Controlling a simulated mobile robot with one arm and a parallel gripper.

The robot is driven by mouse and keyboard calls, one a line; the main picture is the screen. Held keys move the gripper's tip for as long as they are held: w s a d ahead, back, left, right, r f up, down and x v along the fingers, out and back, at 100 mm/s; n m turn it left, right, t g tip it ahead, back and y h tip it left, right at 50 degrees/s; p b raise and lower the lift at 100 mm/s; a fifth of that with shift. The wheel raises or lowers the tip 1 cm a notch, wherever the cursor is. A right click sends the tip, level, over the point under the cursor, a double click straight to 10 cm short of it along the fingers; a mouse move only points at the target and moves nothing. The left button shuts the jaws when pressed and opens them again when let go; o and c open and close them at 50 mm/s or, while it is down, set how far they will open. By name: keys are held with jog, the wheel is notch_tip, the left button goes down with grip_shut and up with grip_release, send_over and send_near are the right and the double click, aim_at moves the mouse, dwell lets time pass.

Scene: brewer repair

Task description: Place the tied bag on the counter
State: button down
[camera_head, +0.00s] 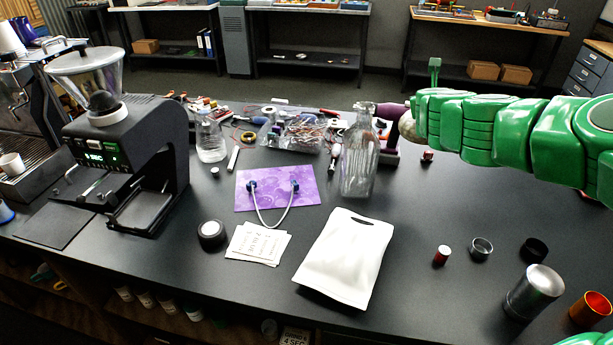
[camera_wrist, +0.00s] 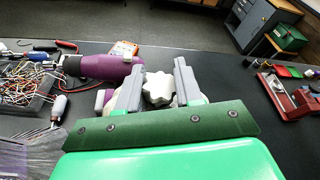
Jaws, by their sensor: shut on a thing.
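A pale, lumpy bundle (camera_wrist: 158,90), which looks like the tied bag, sits between the two grey fingers of my gripper (camera_wrist: 159,70) in the wrist view. My gripper is shut on it. In the head view the bundle (camera_head: 407,126) shows as a beige lump at the tip of my green arm, beside a purple tool, above the back right of the black counter (camera_head: 400,230). Its underside is mostly hidden, and I cannot tell whether it touches the counter. A flat white pouch with a handle slot (camera_head: 345,258) lies at the front middle.
A clear bottle (camera_head: 359,165) stands left of the bundle, close to the purple tool (camera_wrist: 105,68). A black grinder (camera_head: 150,150) stands at left. A purple sheet (camera_head: 260,196) lies mid-counter. Metal canisters (camera_head: 535,290) stand front right. Bare counter lies right of the white pouch.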

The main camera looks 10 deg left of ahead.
jog(key=shift+n+y, duration=0.4)
jog(key=shift+y, duration=0.2)
jog(key=a+r, duration=0.1)
jog(key=r, duration=0.1)
jog(key=a+r, duration=0.1)
jog(key=r, duration=0.1)
jog(key=a+r, duration=0.1)
jog(key=r, duration=0.1)
jog(key=shift+w, duration=0.35)
jog(key=s+a+r+m+h, duration=0.1)
jog(key=s+a+r, duration=0.25)
jog(key=a, duration=0.65)
jog(key=s+a+r+h, duration=0.1)
jog(key=s+a+r, duration=0.25)
jog(key=a, duration=0.65)
jog(key=s+a+f, duration=0.5)
jog(key=s+a, duration=0.2)
jog(key=s, duration=0.2)
jog(key=s+a+f+y, duration=0.1)
jog(key=s+a+f, duration=0.5)
jog(key=s+a, duration=0.1)
jog(key=s+a+f+y, duration=0.1)
jog(key=s+a+f, duration=0.4)
jog(key=s, duration=0.5)
jog(key=shift+s+a+f, duration=0.35)
jog(key=shift+a, duration=0.65)
